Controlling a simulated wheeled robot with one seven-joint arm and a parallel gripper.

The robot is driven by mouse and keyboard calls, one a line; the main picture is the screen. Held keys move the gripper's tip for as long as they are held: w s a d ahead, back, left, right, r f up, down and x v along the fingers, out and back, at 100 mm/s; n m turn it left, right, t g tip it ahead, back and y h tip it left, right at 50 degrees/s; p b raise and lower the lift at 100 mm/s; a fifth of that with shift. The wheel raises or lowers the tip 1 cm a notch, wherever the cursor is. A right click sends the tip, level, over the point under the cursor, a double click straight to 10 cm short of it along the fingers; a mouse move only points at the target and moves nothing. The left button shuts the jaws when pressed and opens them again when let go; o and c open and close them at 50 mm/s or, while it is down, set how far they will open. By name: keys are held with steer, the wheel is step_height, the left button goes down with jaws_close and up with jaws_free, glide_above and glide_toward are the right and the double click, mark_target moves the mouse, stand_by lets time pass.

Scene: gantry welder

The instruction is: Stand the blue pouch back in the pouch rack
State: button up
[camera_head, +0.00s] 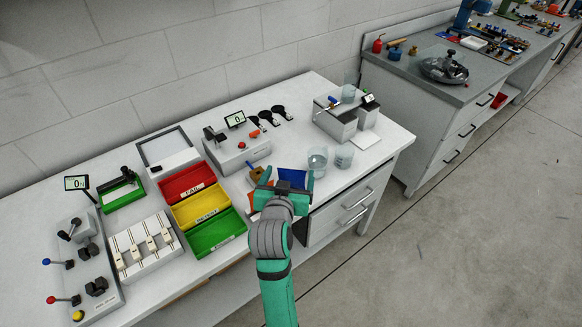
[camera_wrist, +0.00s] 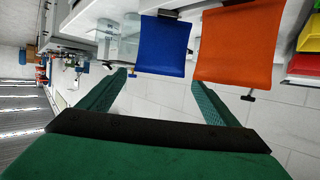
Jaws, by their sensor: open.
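The blue pouch (camera_wrist: 162,46) is a flat panel at the top middle of the wrist view. In the head view a part of it (camera_head: 292,176) shows at the table's front edge, partly covered by my gripper. My gripper (camera_head: 287,182) is open and empty. In the wrist view its fingertips (camera_wrist: 160,80) lie either side of the blue pouch's near edge; I cannot tell whether they touch it. An orange pouch (camera_wrist: 238,42) is just right of the blue one, outside the fingers. I cannot make out the pouch rack clearly.
Red (camera_head: 186,182), yellow (camera_head: 200,207) and green (camera_head: 217,232) bins stand left of my gripper. Two clear beakers (camera_head: 317,160) (camera_head: 343,156) stand close on its right. A box-shaped device (camera_head: 238,150) is behind. Floor is open at the right.

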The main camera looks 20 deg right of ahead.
steer(key=shift+v, duration=2.05)
steer(key=shift+w, duration=0.15)
